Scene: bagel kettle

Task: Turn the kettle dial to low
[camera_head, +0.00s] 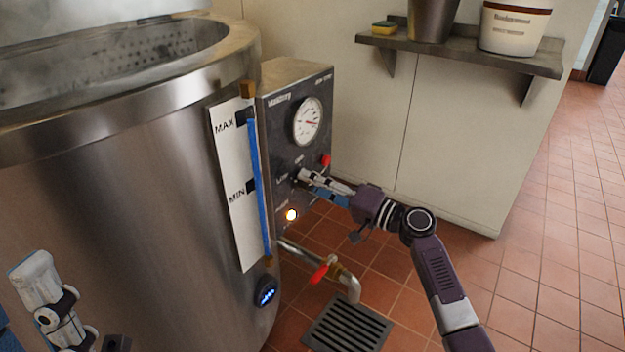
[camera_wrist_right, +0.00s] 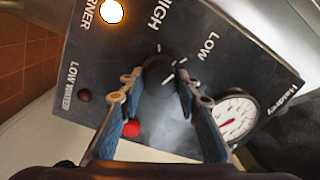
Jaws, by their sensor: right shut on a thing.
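The steel kettle (camera_head: 120,190) fills the left of the head view. On its side is a dark control panel (camera_head: 270,110) with a round gauge. The black dial (camera_wrist_right: 158,80) sits on this panel in the right wrist view, between the words HIGH and LOW. My right gripper (camera_head: 305,176) is at the panel, with its fingers on both sides of the dial, shut on it; its fingers also show in the right wrist view (camera_wrist_right: 160,82).
A lit orange burner lamp (camera_head: 291,215) and a red knob (camera_head: 326,160) are on the panel near my right gripper. Below are a drain pipe with a red valve handle (camera_head: 319,272) and a floor grate (camera_head: 348,325). A wall shelf (camera_head: 460,52) holds containers.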

